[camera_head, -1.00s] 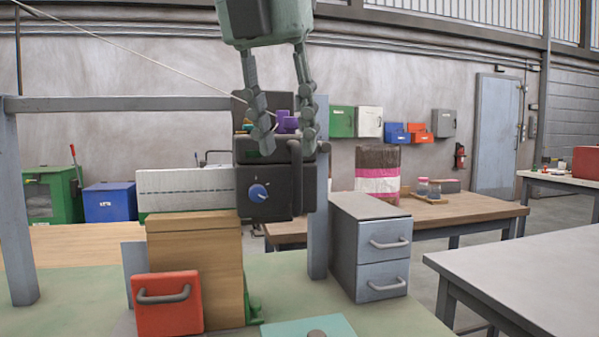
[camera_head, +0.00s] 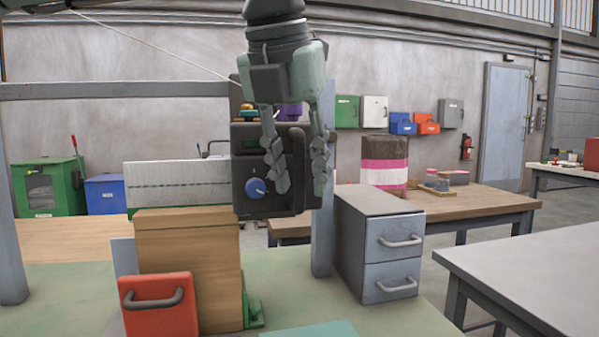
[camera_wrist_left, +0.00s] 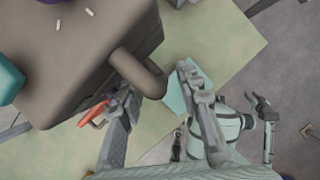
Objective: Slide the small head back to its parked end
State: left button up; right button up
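The small head (camera_head: 250,200) is a dark box with a blue knob on its front, beside the right-hand grey post above the bench. A dark bar handle (camera_head: 300,165) stands out at its right side. My left gripper (camera_head: 298,188) points down in front of this side, open, with one finger each side of the handle. In the left wrist view, the head (camera_wrist_left: 75,65) fills the upper left and the handle (camera_wrist_left: 140,72) reaches toward the gap between the open fingers. I cannot tell whether they touch it. My right gripper (camera_wrist_left: 262,108) shows small and apparently open, away from the head.
A grey crossbeam (camera_head: 110,91) runs left from the head. Below stand a wooden block stack (camera_head: 190,260) and a red block with a handle (camera_head: 160,312). A grey drawer unit (camera_head: 375,245) stands right of the post. A thin cord slants in from the upper left.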

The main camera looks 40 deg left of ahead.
pick_arm(q)
grip_shut()
dwell(0.4)
jog(key=shift+a, duration=0.1)
